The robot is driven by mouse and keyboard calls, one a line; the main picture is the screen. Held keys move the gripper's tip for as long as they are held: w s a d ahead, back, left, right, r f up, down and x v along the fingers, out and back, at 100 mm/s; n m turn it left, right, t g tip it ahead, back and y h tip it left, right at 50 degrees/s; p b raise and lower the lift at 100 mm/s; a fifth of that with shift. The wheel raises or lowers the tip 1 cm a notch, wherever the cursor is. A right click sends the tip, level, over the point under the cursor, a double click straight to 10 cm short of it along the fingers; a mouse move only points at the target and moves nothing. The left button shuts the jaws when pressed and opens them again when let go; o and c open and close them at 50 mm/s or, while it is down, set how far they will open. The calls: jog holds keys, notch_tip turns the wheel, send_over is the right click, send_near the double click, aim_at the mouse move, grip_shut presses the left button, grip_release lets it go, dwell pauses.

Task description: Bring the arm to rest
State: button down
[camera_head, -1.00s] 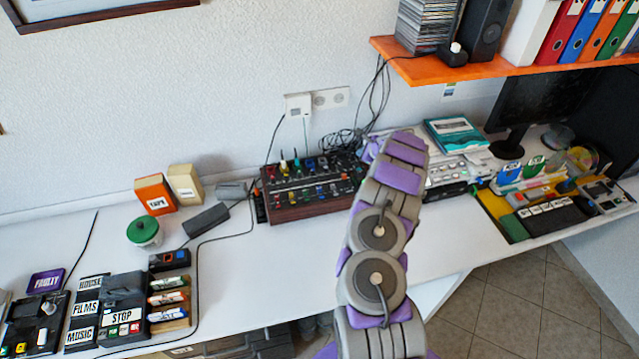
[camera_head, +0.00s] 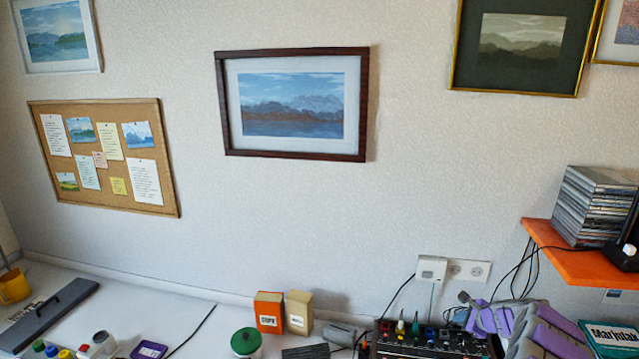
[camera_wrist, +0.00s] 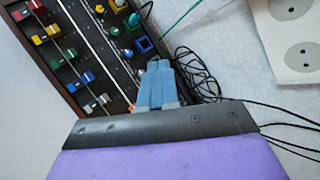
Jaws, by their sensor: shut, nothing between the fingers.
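My arm (camera_head: 548,332), purple and grey, shows at the lower right of the head view and is cut off by the bottom edge. Its far end is over the right side of the dark mixer box (camera_head: 425,345) with coloured knobs. In the wrist view my gripper (camera_wrist: 158,68) has its blue fingers together with nothing between them. The fingers are in front of the mixer box's edge (camera_wrist: 105,50) and black cables. I cannot tell whether they touch either.
A wall socket (camera_head: 467,270) is just behind the arm's end. An orange shelf (camera_head: 575,262) with a stack of discs (camera_head: 592,205) stands to the right. An orange box (camera_head: 268,311) and a green-lidded pot (camera_head: 246,341) are on the desk at left.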

jog(key=s+a+r+n+g+y, duration=0.1)
jog(key=s+a+r+n, duration=0.15)
jog(key=a+r, duration=0.45)
jog(key=s+a+r+n+g+y, duration=0.1)
jog(key=a+r+n+y, duration=0.2)
jog(key=a, duration=0.7)
jog(key=s+a+r+n+g, duration=0.2)
jog(key=s+a+r+n, duration=0.3)
jog(key=s+a, duration=0.4)
jog(key=s+a+r+n+g, duration=0.2)
jog(key=s+a+r+n, duration=0.3)
jog(key=s+a, duration=0.4)
jog(key=s+d+n+g+h, duration=0.1)
jog(key=s+n+g+h, duration=0.1)
jog(key=s, duration=1.5)
jog(key=s+d+n+g+h, duration=0.2)
jog(key=s+n+h, duration=0.2)
jog(key=s, duration=1.2)
jog(key=shift+s+d+f+n+g, duration=0.25)
jog(key=shift+s+n+g, duration=0.1)
jog(key=shift+n, duration=0.8)
